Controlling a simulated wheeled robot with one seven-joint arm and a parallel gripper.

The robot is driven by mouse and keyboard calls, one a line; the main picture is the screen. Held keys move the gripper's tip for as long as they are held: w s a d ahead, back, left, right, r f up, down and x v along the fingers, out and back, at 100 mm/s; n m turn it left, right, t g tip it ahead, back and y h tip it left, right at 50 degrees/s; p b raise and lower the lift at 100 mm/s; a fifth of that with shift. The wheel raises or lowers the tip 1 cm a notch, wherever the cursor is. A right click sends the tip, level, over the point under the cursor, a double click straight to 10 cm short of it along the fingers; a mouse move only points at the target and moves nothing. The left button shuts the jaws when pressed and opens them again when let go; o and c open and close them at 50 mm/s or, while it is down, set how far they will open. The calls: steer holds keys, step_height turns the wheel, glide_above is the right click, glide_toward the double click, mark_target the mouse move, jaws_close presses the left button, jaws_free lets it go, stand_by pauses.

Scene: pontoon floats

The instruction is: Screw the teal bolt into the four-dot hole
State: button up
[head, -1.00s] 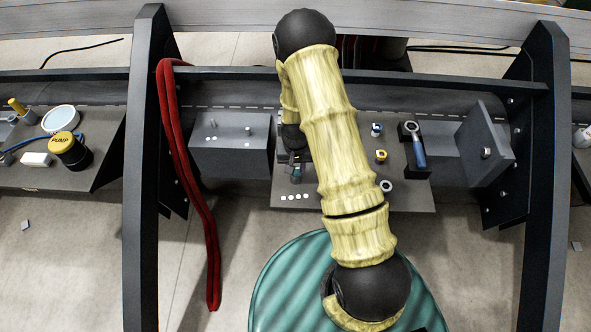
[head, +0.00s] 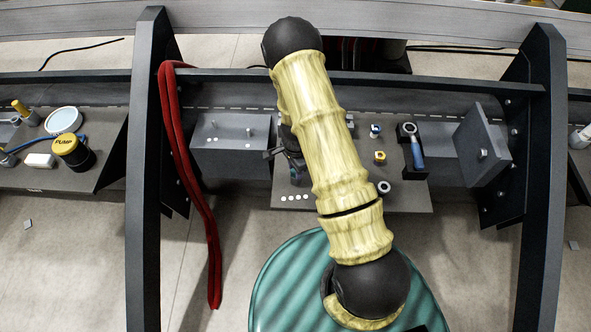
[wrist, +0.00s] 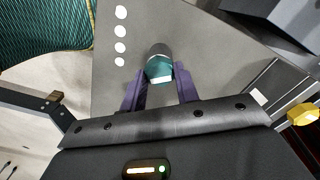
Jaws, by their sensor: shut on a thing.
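The teal bolt (wrist: 160,69) is between the purple fingertips of my gripper (wrist: 160,80) in the wrist view. Its teal head faces the camera, and a dark grey round part shows just beyond it. A row of four white dots (wrist: 120,39) on the grey plate lies just left of the bolt. In the head view the four dots (head: 295,197) are near the plate's front left edge, and my gripper (head: 296,174) is just above them, partly hidden by my arm. The hole itself is hidden, and I cannot tell how deep the bolt sits.
A grey block (head: 232,160) stands left, beside a red hose (head: 190,170). A slanted panel (head: 483,145) stands right.

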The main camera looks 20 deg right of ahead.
steer(key=m+p, duration=0.1)
steer(key=m, duration=0.4)
steer(key=shift+r+p, duration=0.2)
steer(key=shift+p, duration=0.2)
steer(key=shift+f+m, duration=0.2)
steer(key=shift+m, duration=0.8)
steer(key=o, duration=0.8)
steer(key=n+b, duration=0.1)
steer(key=n, duration=0.3)
steer(key=shift+f+n, duration=0.1)
steer(key=shift+n, duration=0.2)
steer(key=n+b, duration=0.1)
steer(key=n, duration=0.4)
steer(key=shift+n, duration=1.2)
